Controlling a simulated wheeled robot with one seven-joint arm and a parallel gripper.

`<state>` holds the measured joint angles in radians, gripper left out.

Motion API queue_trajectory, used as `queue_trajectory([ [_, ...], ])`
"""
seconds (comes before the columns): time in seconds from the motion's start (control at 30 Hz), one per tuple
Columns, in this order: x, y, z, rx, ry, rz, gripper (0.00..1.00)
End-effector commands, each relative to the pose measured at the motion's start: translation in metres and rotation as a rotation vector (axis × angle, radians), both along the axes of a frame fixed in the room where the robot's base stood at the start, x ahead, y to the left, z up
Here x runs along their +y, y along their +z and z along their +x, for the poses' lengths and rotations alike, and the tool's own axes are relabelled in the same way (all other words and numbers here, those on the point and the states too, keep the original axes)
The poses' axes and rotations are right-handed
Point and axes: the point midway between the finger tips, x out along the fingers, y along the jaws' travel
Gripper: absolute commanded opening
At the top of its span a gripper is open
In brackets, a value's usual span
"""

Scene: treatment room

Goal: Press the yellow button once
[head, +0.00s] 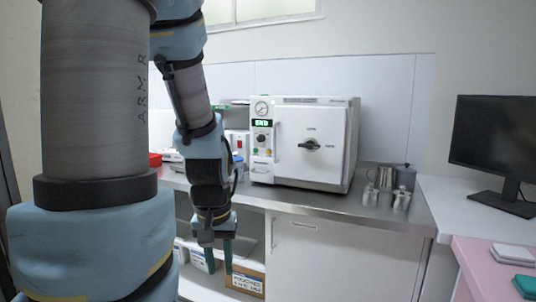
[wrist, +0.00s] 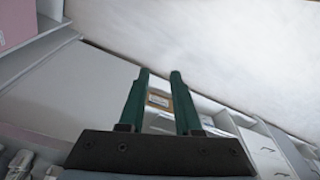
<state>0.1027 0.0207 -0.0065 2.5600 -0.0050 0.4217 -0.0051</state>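The white sterilizer (head: 311,143) stands on the steel counter with its door shut. Its left panel holds a gauge, a green lit display, a dark knob and small coloured buttons. The yellow button (head: 269,151) appears to be the right one in the row under the knob; it is very small here. My gripper (head: 219,272) hangs in front of the counter, below and left of the panel, pointing down and apart from it. In the wrist view my gripper (wrist: 159,75) has its two green fingers apart with nothing held. The button is not seen there.
The steel counter (head: 390,212) carries metal jugs and canisters (head: 383,178) right of the sterilizer. A cardboard box (head: 247,284) sits on the shelf below. A monitor (head: 495,145) stands at right, near a pink surface (head: 490,274). Air before the panel looks clear.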

Motion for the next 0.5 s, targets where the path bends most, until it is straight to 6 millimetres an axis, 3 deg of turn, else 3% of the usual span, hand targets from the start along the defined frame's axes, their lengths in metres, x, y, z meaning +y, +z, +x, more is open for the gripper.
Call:
queue_trajectory([
  [0.03,0.0,0.0,0.0,0.0,0.0,0.0,0.26],
  [0.27,0.0,0.0,0.0,0.0,0.0,0.0,0.0],
  [0.5,0.0,0.0,0.0,0.0,0.0,0.0,0.0],
])
